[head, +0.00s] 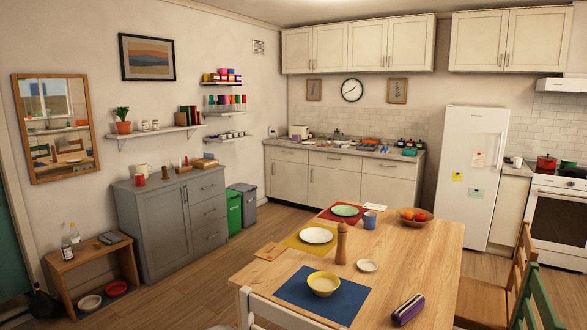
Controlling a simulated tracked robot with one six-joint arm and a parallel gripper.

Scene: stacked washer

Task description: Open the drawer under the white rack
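No thing is clearly a white rack in the head view. White wall shelves (150,137) hang above a grey cabinet (165,222), which has a door at left and a column of drawers (207,187) at right, all shut. Further back, a cream base cabinet (329,189) has a row of shut drawers (335,162) under its grey worktop. Small items crowd that worktop, too small to tell whether one is a rack. My gripper and arm are not in view.
A wooden dining table (420,265) with plates and bowls fills the front right, with chairs (508,287) around it. A low wooden shelf unit (68,267) stands at the left wall. Green and grey bins (235,211) stand beside the grey cabinet. Wooden floor (190,290) is clear between them.

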